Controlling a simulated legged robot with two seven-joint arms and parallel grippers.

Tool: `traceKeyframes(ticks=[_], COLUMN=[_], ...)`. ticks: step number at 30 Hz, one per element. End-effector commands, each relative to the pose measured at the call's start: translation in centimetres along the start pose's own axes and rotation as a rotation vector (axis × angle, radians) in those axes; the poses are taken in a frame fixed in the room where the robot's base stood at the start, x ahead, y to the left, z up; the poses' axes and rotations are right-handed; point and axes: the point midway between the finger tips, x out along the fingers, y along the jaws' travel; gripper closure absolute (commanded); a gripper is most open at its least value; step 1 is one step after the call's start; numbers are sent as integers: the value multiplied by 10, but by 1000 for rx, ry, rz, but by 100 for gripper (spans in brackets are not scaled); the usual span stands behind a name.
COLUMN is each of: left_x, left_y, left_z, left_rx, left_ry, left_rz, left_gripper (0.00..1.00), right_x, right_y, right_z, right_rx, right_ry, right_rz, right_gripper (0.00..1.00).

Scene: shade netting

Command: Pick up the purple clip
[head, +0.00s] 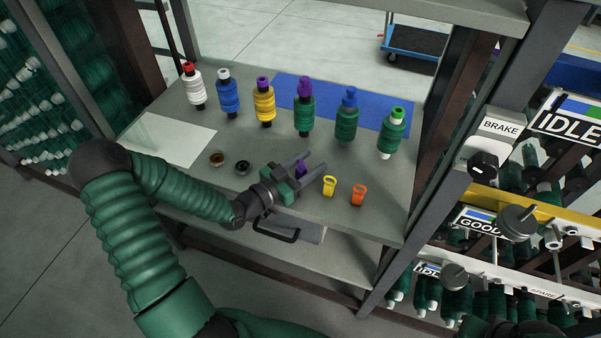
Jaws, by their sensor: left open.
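The purple clip (301,167) stands on the grey shelf (378,220), partly hidden by my left gripper. My left gripper (316,162) reaches in from the left, low over the shelf. Its two fingers are open and point to the right and away from me, with the purple clip showing between or just behind them. I cannot tell whether a finger touches it. My right gripper is not clearly in view; only a dark part shows at the bottom right edge.
A yellow clip (329,186) and an orange clip (358,195) stand to the right. Two small round pieces, brown (217,158) and black (242,168), lie to the left. Several thread spools, such as the yellow one (265,105), stand behind. A dark post (440,130) bounds the shelf's right side.

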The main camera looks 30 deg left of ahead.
Motion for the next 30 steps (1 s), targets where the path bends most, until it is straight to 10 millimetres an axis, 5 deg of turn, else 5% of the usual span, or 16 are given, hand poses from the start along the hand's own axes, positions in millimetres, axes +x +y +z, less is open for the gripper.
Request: traceKeyframes(ticks=[2, 13, 26, 30], left_x=[0, -1, 0, -15], left_y=[0, 0, 0, -1], left_z=[0, 0, -3, -2], left_rx=[0, 0, 2, 2], left_ry=[-1, -1, -1, -2], left_rz=[-1, -1, 1, -3], left_gripper=[51, 99, 100, 100], right_x=[0, 0, -4, -4], right_y=[0, 0, 0, 0], right_z=[0, 0, -1, -1], right_rx=[0, 0, 0, 0], right_ry=[0, 0, 0, 0], right_rz=[0, 0, 0, 0], right_gripper=[100, 100, 100, 100])
